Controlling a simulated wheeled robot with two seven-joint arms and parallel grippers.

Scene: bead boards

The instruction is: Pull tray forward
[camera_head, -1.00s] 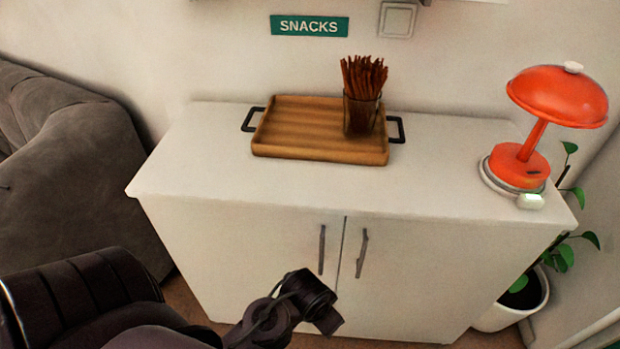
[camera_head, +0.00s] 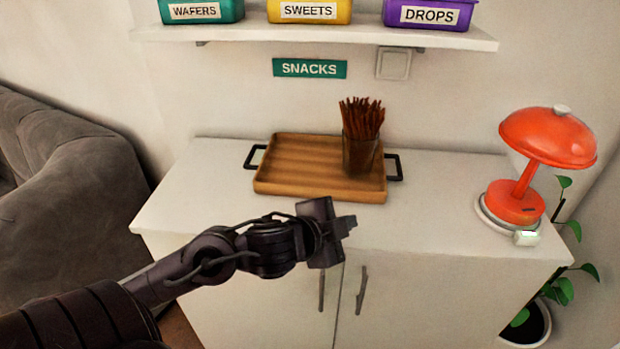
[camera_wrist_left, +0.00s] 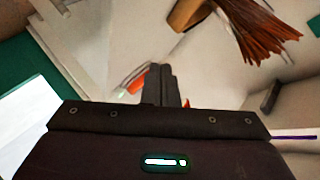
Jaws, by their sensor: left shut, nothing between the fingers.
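A wooden tray (camera_head: 285,187) with black handles at its left and right ends lies on top of the white cabinet (camera_head: 440,205). A glass of brown sticks (camera_head: 361,150) stands upright on the tray's right part. My left gripper (camera_head: 347,226) is shut and empty, in front of the tray and apart from it, near the cabinet's front edge. In the left wrist view its closed fingers (camera_wrist_left: 165,85) show at the centre, with the sticks (camera_wrist_left: 258,35) and part of the tray (camera_wrist_left: 188,12) at the top. My right gripper is not in view.
An orange lamp (camera_head: 547,140) stands at the cabinet's right end beside a small pale block (camera_head: 526,238). A shelf (camera_head: 330,34) with labelled boxes hangs above. A grey sofa (camera_head: 80,190) is at the left, a potted plant (camera_head: 562,290) at the right. The cabinet top between tray and lamp is clear.

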